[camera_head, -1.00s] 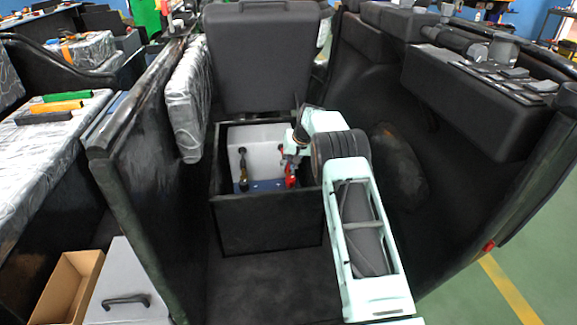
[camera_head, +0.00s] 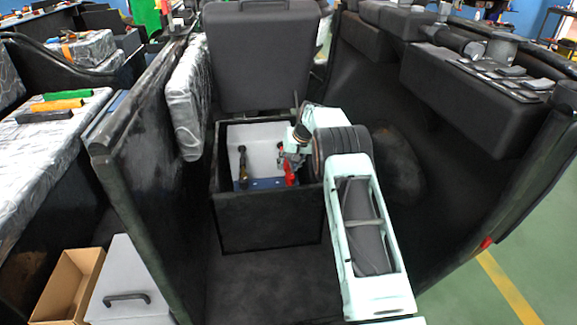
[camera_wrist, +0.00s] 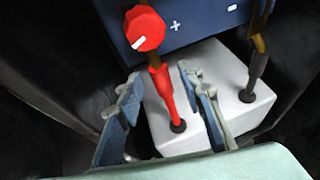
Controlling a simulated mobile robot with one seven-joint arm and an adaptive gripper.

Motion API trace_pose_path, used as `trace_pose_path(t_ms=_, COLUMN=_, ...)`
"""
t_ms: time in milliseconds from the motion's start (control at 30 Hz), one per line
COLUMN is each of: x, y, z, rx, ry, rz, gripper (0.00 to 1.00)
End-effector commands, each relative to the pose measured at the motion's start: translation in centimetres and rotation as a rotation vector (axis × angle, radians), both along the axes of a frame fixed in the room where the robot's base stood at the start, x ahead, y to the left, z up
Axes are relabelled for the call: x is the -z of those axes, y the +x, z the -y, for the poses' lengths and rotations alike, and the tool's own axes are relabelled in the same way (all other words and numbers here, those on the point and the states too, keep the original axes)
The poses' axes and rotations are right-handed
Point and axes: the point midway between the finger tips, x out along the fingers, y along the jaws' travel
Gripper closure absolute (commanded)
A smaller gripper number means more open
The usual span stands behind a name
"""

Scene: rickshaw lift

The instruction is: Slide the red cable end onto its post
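The red cable end (camera_wrist: 161,80) is a red sleeve with a brownish strip at its top. Its lower end meets a dark hole in a white block, and its upper end reaches a red knob (camera_wrist: 145,28) beside a plus mark on the blue battery (camera_wrist: 190,22). The knob hides where they meet, so I cannot tell if a post is inside the end. My gripper (camera_wrist: 160,76) is open, with one finger on each side of the red sleeve and visible gaps. In the head view the red sleeve (camera_head: 290,174) shows just below my gripper.
A black cable end (camera_wrist: 254,75) stands on the white block (camera_wrist: 240,105) to the right, near the minus mark. The dark box (camera_head: 268,222) has walls close around the work. A black seat back (camera_head: 262,60) rises behind it.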

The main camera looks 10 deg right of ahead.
Motion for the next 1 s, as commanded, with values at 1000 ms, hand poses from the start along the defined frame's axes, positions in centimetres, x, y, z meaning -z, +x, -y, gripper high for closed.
trace_pose_path(t_ms=1000, x=-10.3, y=-4.4, z=2.1, rx=0.000, ry=0.000, rz=-0.001, gripper=0.66)
